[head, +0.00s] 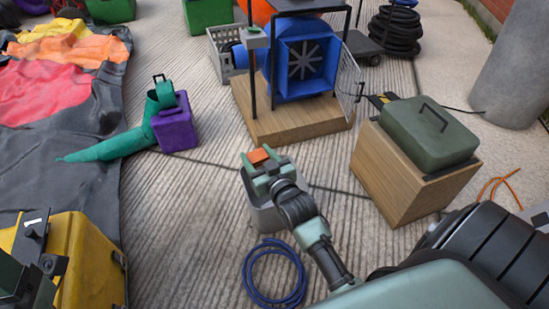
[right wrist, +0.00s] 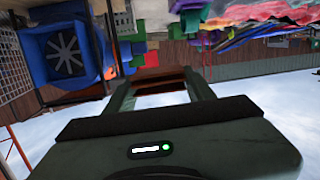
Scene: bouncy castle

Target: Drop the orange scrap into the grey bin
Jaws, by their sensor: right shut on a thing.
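The orange scrap (head: 259,155) is between the fingertips of my right gripper (head: 261,158), which is shut on it. In the right wrist view the scrap (right wrist: 160,72) looks dark red-brown and spans the gap between the fingers. The grey bin (head: 262,218) stands on the ground, with my right gripper over its top in the head view. The gripper and wrist hide much of the bin's opening, and the height between scrap and rim is hard to judge. A dark part with a white label, seemingly my left gripper (head: 38,250), shows at the lower left; its fingers are unclear.
A blue blower (head: 305,68) sits on a wooden platform behind the bin. A wooden box (head: 400,180) with a green case (head: 430,130) stands to the right. A blue hose coil (head: 274,275) lies in front of the bin. A purple box (head: 176,128) stands left.

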